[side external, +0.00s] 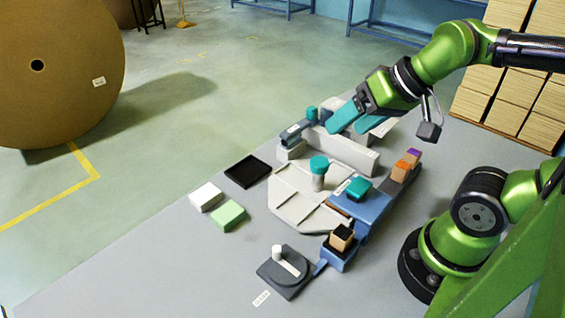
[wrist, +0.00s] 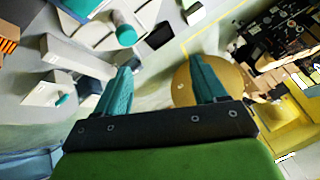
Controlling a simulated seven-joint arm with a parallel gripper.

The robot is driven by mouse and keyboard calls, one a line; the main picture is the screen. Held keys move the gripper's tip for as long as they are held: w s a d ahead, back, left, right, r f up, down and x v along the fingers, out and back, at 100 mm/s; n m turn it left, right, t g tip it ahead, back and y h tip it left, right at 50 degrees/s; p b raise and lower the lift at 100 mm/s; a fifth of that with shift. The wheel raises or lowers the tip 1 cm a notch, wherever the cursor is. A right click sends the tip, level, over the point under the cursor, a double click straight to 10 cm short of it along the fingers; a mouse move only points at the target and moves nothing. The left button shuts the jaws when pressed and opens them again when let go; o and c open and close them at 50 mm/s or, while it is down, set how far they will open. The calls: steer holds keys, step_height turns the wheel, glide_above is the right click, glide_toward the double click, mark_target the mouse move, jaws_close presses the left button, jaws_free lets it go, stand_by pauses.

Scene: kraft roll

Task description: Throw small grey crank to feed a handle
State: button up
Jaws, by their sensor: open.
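The small grey crank (side external: 285,270) sits near the front of the table in the side view. It has a dark square base with a round disc, a pale arm across it and an upright white knob (side external: 277,252). My gripper (side external: 358,122) is open and empty, with teal fingers spread, above the far end of the pale grey machine, well away from the crank. The open fingers also show in the wrist view (wrist: 162,68), with nothing between them. I cannot make out the crank in the wrist view. No loose handle is clearly identifiable.
A blue holder (side external: 338,258) with a tan block adjoins the crank. A black tray (side external: 247,171), white block (side external: 205,197) and green block (side external: 228,215) lie left. Table front-left is clear.

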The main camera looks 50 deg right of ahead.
steer(key=shift+w+f, duration=0.1)
steer(key=shift+f, duration=0.25)
steer(key=c, duration=0.4)
steer(key=w+a+f+g, duration=0.1)
steer(key=w+g, duration=0.1)
steer(key=w+a+f+g, duration=0.3)
steer(key=w+a, duration=0.1)
steer(key=shift+a+f+m+g, duration=0.25)
steer(key=shift+m+g, duration=0.15)
steer(key=shift+c, duration=0.5)
steer(key=m+g+y, duration=0.1)
steer(key=m+g, duration=0.3)
steer(key=g, duration=0.1)
glide_toward(277, 247)
steer(key=x, duration=0.9)
steer(key=shift+f, duration=0.15)
jaws_close()
